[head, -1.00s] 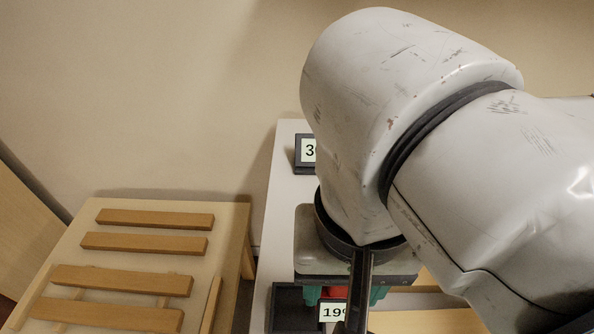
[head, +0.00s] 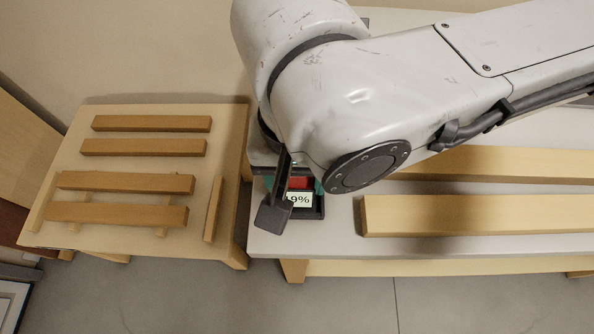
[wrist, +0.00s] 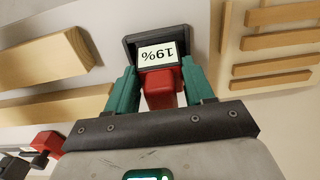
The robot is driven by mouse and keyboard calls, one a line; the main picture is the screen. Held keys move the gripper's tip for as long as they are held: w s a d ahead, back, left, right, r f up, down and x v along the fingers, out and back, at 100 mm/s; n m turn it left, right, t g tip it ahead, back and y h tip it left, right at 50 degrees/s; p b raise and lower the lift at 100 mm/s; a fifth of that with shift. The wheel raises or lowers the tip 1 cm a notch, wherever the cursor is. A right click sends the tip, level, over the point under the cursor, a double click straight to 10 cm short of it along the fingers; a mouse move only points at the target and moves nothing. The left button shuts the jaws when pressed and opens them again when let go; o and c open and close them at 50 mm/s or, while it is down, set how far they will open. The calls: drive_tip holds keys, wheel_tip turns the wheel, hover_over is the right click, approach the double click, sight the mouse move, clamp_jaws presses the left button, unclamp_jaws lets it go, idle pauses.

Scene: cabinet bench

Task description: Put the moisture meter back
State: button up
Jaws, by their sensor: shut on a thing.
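The moisture meter has a black-framed display reading 19% (head: 299,199) and a red body. In the wrist view its display (wrist: 162,54) is upside down and its red body (wrist: 160,88) sits between the two green fingers. My gripper (wrist: 155,92) is shut on that red body. In the head view my gripper (head: 296,184) is partly hidden by my arm, and the meter appears over the left front corner of the pale bench (head: 290,243). I cannot tell whether the meter touches the bench top.
Two long wooden bars (head: 470,215) lie on the bench to the right. A lower wooden table (head: 75,150) with several slats (head: 150,123) stands to the left. A red and black item (wrist: 48,143) shows at lower left in the wrist view. Grey floor (head: 330,300) lies in front.

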drive_tip(key=o, duration=1.2)
drive_tip(key=shift+f, duration=0.1)
drive_tip(key=shift+c, duration=0.2)
wheel_tip(320, 180, up, 12)
drive_tip(key=shift+r+p, duration=0.15)
drive_tip(key=shift+p, duration=1.05)
